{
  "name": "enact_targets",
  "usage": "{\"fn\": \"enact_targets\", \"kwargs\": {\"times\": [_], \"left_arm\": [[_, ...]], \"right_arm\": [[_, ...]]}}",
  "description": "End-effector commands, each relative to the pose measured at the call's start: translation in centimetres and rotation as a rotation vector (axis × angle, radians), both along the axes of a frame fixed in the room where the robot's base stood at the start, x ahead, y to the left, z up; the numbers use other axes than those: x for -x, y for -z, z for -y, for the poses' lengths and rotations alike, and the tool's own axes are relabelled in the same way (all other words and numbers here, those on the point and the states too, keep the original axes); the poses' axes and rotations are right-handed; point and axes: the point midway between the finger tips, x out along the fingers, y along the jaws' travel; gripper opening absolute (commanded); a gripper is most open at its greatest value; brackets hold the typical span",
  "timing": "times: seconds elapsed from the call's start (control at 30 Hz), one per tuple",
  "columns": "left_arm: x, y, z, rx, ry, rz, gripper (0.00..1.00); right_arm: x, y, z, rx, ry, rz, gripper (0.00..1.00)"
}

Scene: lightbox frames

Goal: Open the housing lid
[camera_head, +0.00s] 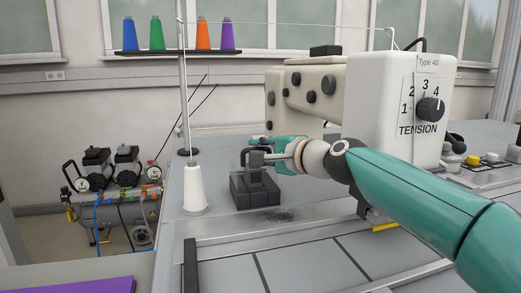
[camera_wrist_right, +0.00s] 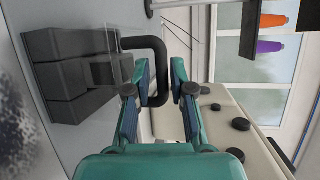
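A dark grey blocky housing (camera_head: 255,190) stands on the machine bed below my right gripper, left of the white sewing machine. In the right wrist view the housing (camera_wrist_right: 70,60) fills the upper left, with a bent black handle (camera_wrist_right: 148,42) on a thin see-through pane beside it. I cannot clearly tell the lid's edges. My right gripper (camera_head: 264,156) is at the handle, partly hiding it. In the wrist view the gripper's fingers (camera_wrist_right: 158,92) are apart, and the handle's end reaches between them with gaps showing. My left gripper is out of view.
The white sewing machine (camera_head: 375,95) with a tension dial stands close behind and right of my arm. A white thread cone (camera_head: 194,188) and thin thread stand are close on the left. Coloured spools (camera_head: 157,34) sit on a rack at the back.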

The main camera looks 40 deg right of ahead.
Motion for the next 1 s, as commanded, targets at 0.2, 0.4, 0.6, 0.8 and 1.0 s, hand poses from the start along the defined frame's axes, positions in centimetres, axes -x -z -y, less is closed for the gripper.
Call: {"fn": "enact_targets", "kwargs": {"times": [0.2, 0.4, 0.6, 0.8, 1.0], "left_arm": [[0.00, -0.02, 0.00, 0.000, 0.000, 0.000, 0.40], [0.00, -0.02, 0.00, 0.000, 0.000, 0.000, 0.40], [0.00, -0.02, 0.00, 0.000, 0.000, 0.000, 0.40], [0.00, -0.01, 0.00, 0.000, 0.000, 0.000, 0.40], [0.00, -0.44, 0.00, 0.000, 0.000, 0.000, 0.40]], "right_arm": [[-0.48, 0.07, 0.04, 0.000, 0.000, 0.001, 0.23], [-0.45, 0.07, 0.03, 0.000, 0.000, 0.001, 0.14], [-0.44, 0.10, 0.02, 0.000, 0.000, -0.001, 0.00], [-0.43, 0.18, 0.00, 0.000, -0.001, -0.002, 0.00], [-0.47, 0.03, 0.16, -0.002, 0.000, -0.008, 0.00]]}}
